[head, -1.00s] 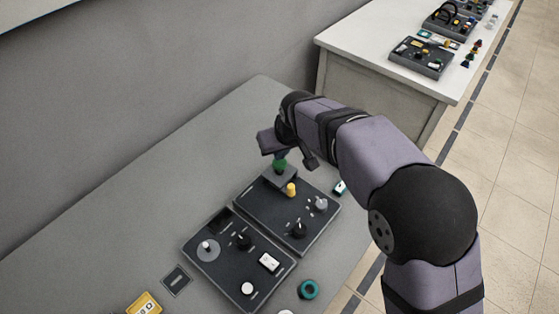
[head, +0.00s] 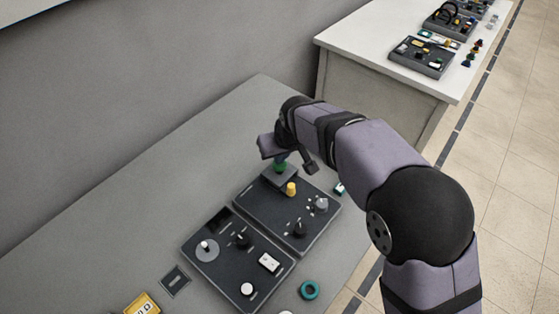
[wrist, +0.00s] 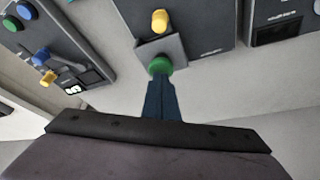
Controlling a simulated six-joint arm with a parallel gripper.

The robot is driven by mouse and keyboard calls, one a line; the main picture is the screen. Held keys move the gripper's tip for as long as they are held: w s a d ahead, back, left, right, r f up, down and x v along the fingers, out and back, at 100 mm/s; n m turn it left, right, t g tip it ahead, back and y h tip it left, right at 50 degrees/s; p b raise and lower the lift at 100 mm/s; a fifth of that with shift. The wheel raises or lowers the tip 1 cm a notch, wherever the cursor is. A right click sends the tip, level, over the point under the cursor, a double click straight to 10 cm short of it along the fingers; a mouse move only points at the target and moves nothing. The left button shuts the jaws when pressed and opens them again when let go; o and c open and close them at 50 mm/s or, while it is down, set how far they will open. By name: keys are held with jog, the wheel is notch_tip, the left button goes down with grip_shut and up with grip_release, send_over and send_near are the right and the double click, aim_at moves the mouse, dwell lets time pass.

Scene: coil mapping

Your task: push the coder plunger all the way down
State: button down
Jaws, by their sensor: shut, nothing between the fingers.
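A green round cap (head: 280,167), which looks like the coder plunger, stands on a raised grey block at the back corner of the far dark panel (head: 262,209). It shows also in the wrist view (wrist: 160,65), just beyond my fingertips. My gripper (wrist: 161,80) is shut, with its dark blue fingers together and nothing between them. Its tips overlap the near edge of the green cap in the wrist view; I cannot tell whether they touch it. In the head view my gripper (head: 281,158) is right above the cap and partly hides it. How far down the cap sits is unclear.
A yellow knob (head: 291,188) stands close to the block, with a black knob (head: 299,228) and a grey knob (head: 321,204) on the same panel. A second dark panel (head: 222,272) lies nearer. A teal ring (head: 309,290) lies on the table. The table's left part is clear.

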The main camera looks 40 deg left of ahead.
jog(key=shift+f, duration=0.7)
dwell(0.5)
notch_tip(320, 180, up, 9)
jog(key=p, duration=0.6)
jog(key=shift+f, duration=0.15)
jog(key=shift+f, duration=0.1)
dwell(0.5)
